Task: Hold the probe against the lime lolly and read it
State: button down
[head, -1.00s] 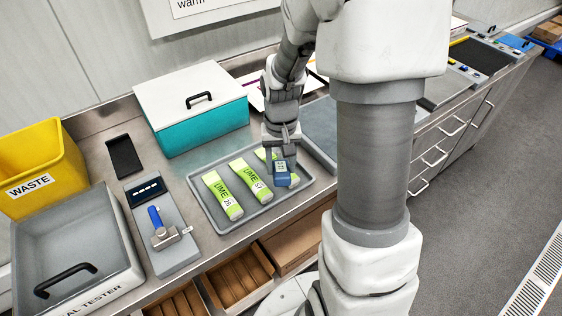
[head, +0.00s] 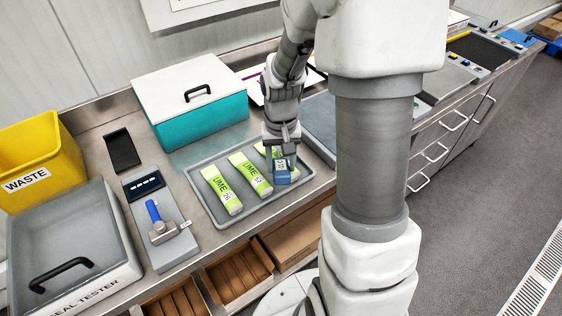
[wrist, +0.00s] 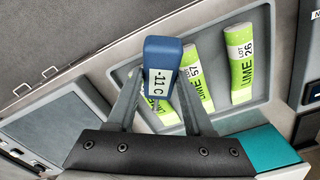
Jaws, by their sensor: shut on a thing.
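My gripper (head: 281,160) is shut on the blue probe (head: 282,177), and the probe also shows in the wrist view (wrist: 163,55). Its display reads -11 C. The probe is over the rightmost lime lolly (head: 262,150), which it mostly hides; I cannot tell whether the two touch. Two more green and white lime lollies lie to the left in the grey tray (head: 205,215): a middle one (head: 250,175), lot 57, and a left one (head: 222,190), lot 26 in the wrist view (wrist: 240,62).
A teal box with a white lid (head: 190,80) stands behind the tray. Left of it are a grey device with a blue handle (head: 160,225), a black pad (head: 122,150), a seal tester (head: 65,250) and a yellow waste bin (head: 40,160). Drawers (head: 235,275) are below.

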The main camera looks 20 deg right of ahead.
aim_at(281, 167)
jog(key=shift+f+b, duration=0.3)
jog(key=shift+f, duration=0.1)
dwell(0.3)
jog(key=shift+r, duration=0.1)
dwell(2.2)
jog(key=shift+r+p, duration=2.7)
jog(key=shift+r, duration=0.8)
jog(key=shift+f, duration=0.1)
